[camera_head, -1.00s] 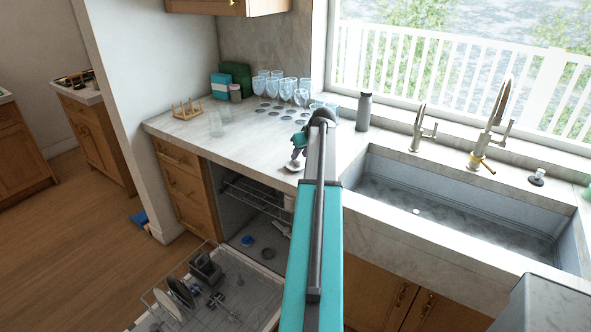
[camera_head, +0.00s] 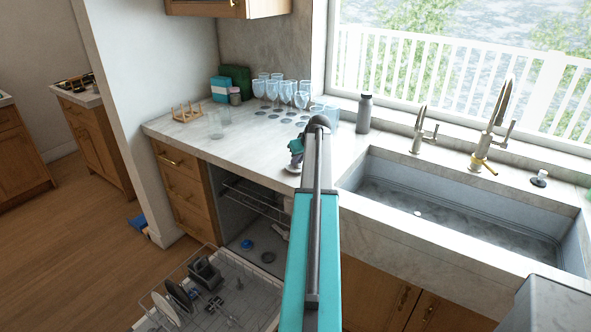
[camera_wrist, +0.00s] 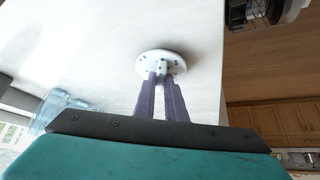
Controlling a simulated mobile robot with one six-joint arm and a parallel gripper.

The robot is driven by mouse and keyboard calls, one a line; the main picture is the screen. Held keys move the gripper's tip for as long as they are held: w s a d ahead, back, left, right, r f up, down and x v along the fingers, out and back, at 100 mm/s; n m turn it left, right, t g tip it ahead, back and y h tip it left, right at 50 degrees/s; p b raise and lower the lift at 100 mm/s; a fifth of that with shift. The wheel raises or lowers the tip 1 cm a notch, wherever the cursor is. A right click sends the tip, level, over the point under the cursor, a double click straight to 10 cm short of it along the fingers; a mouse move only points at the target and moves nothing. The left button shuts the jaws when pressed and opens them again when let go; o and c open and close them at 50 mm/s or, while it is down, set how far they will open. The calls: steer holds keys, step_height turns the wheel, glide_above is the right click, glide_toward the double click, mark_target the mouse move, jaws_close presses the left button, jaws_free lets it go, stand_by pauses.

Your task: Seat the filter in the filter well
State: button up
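The filter, a white round disc with small holes (camera_wrist: 150,63), is at the countertop near its front edge. It shows as a small pale disc (camera_head: 292,169) in the head view. My gripper (camera_wrist: 161,76) has its two dark fingers pointing at the disc, with the tips on either side of its small centre knob. A narrow gap shows between the fingers; whether they press on the knob cannot be told. In the head view my teal gripper (camera_head: 297,153) is just above the disc. A dark round opening (camera_head: 267,257), possibly the filter well, lies on the open dishwasher's floor.
A blue round piece (camera_head: 247,244) lies near that opening. The dishwasher door is down, with a rack of dishes (camera_head: 205,271) over it. Several glasses (camera_head: 285,92), a wooden rack (camera_head: 187,110) and a grey bottle (camera_head: 364,113) stand on the counter. The sink (camera_head: 450,213) is right.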

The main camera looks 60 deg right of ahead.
jaws_close()
steer(key=shift+r, duration=0.15)
steer(key=shift+r+p, duration=1.2)
steer(key=shift+r, duration=1.7)
